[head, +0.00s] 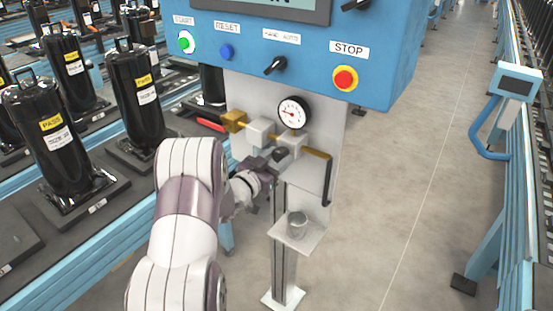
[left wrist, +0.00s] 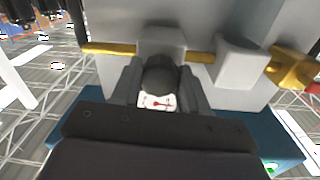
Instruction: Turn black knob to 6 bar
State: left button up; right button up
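The black knob (left wrist: 160,76) sits under a grey block on the brass pipe of the compressor panel. It also shows small in the head view (head: 278,154). My left gripper (left wrist: 160,90) has one finger on each side of the knob, and both appear to touch it. A white patch with a red mark (left wrist: 158,103) shows just below the knob between the fingers. The round pressure gauge (head: 293,112) above has a white face; its needle points left, but its numbers are too small to read. My right gripper is not in view.
A blue control box (head: 310,50) with START, RESET, HAND/AUTO and STOP controls overhangs the panel. A red-handled valve (head: 210,124) is at left, and a bent dark pipe (head: 328,178) hangs at right. A metal cup (head: 297,223) stands on a small shelf below.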

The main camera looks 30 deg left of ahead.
pick_arm(q)
jog(key=shift+f+m+b, duration=0.2)
jog(key=shift+m+b, duration=0.3)
jog(key=shift+b, duration=0.25)
jog(key=m+b, duration=1.1)
jog(key=b, duration=0.3)
jog(key=shift+a+f, duration=0.1)
jog(key=shift+f, duration=0.05)
jog(key=m+b, duration=0.3)
jog(key=b, duration=0.1)
jog(key=m+b, duration=0.7)
jog(key=b, duration=0.1)
jog(key=shift+r+m+y, duration=0.25)
jog(key=shift+m+y, duration=0.05)
jog(key=shift+m, duration=0.1)
jog(key=m+b, duration=0.3)
jog(key=shift+r+m, duration=0.15)
jog(key=shift+m, duration=0.25)
jog(key=shift+r+m+b, duration=0.15)
jog(key=shift+m+b, duration=0.7)
jog(key=shift+m, duration=0.15)
jog(key=shift+r, duration=0.1)
jog(key=o, duration=1.1)
jog(key=shift+c, duration=0.2)
